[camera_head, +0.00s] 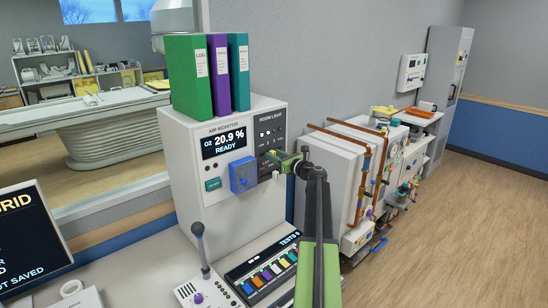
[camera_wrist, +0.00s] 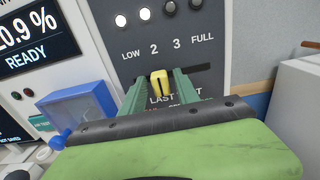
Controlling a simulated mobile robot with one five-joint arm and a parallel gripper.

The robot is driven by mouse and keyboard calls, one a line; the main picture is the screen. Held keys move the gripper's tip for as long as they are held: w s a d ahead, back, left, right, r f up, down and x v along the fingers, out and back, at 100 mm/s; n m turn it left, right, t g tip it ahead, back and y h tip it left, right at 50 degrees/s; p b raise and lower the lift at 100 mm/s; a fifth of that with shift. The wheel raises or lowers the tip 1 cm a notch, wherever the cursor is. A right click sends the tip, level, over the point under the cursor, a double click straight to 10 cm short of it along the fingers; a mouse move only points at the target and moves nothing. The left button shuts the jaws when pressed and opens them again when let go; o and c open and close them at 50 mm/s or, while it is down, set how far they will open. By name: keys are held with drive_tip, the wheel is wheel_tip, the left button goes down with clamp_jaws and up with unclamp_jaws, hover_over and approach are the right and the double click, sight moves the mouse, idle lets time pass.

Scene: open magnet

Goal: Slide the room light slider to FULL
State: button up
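The yellow slider knob (camera_wrist: 160,82) stands in a dark horizontal slot on the ROOM LIGHT panel (camera_wrist: 198,55), just below the mark 2. The slot (camera_wrist: 198,70) runs on to the right below 3 and FULL. Two lamps above the marks are lit white; the two to their right are dark. My gripper (camera_wrist: 161,78) has one green finger on each side of the knob, closed in close against it. In the head view my gripper (camera_head: 280,162) is at the front of the white cabinet, and it hides the knob there.
A blue box-shaped cover (camera_head: 242,175) juts out left of the gripper. Several binders (camera_head: 209,75) stand on the cabinet (camera_head: 180,150). Below are a lever (camera_head: 199,245) and a panel of coloured switches (camera_head: 265,275). Pipes and white units (camera_head: 340,165) stand to the right.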

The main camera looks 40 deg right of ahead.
clamp_jaws()
idle(1.2)
